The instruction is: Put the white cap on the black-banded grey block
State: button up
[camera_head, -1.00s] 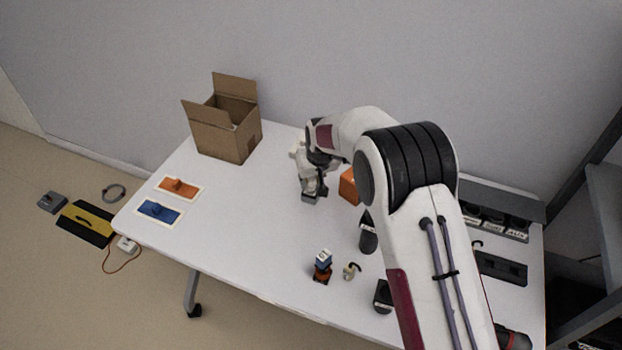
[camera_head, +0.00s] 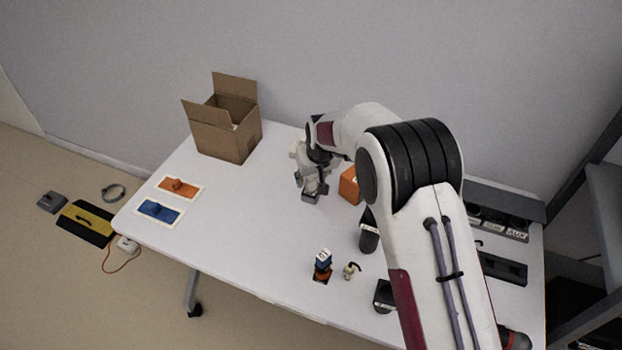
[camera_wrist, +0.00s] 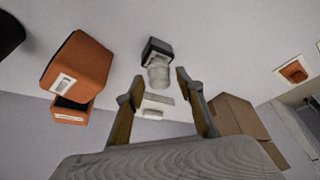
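In the wrist view, a block with a dark band (camera_wrist: 157,48) sits on the white table, with a pale whitish cylinder (camera_wrist: 158,75) against it. I cannot tell whether this cylinder is the white cap. A small white piece with a grey strip (camera_wrist: 152,113) shows between my fingers; what it is stays unclear. My gripper (camera_wrist: 158,76) is open, its fingertips on either side of the cylinder with visible gaps. In the head view, my gripper (camera_head: 311,187) is low over the table's back middle, and a dark grey block (camera_head: 311,198) shows at its tip, partly hidden.
An orange block (camera_head: 349,185) stands close to the right of my gripper. An open cardboard box (camera_head: 222,137) is at the back left. Orange (camera_head: 178,187) and blue (camera_head: 159,211) pads lie left. A blue-orange stack (camera_head: 322,266) stands near the front edge. The left-middle table is clear.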

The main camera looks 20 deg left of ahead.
jog(key=v, duration=1.1)
jog(key=shift+w, duration=0.1)
dwell(0.5)
jog(key=s+d+r+m+t+h, duration=0.15)
jog(key=s+d+r, duration=0.35)
jog(key=d+r, duration=0.55)
jog(key=s+d+r+m+g, duration=0.15)
jog(key=s+d+r, duration=0.25)
jog(key=d+r, duration=0.7)
jog(key=s+d+f+m+t, duration=0.1)
jog(key=s+d+m, duration=0.1)
jog(key=s+d, duration=0.7)
jog(key=s+d+f+m+t+h, duration=0.1)
jog(key=s+d+f+m, duration=0.1)
jog(key=s+d, duration=0.8)
jog(key=shift+s+d+f+m, duration=0.3)
jog(key=shift+s+m, duration=0.2)
jog(key=shift+s, duration=1.6)
